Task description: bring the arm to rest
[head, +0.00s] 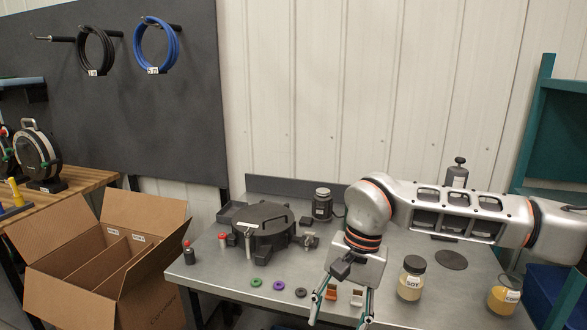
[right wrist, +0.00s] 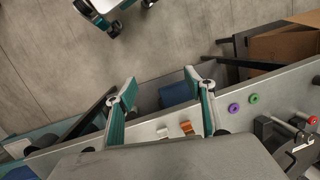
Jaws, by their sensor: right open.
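My right arm reaches in from the right over the grey metal table (head: 215,282) in the head view. Its gripper (head: 341,308) points down near the table's front edge, with its two teal fingers spread apart. In the right wrist view the same gripper (right wrist: 160,88) is open and nothing is between its fingers.
A dark round housing (head: 262,226) stands mid-table. Green (head: 256,282), purple (head: 279,285) and black (head: 301,292) rings lie in front. A jar labelled SOY (head: 411,280) and another yellow jar (head: 503,296) stand right. An open cardboard box (head: 105,262) is left of the table.

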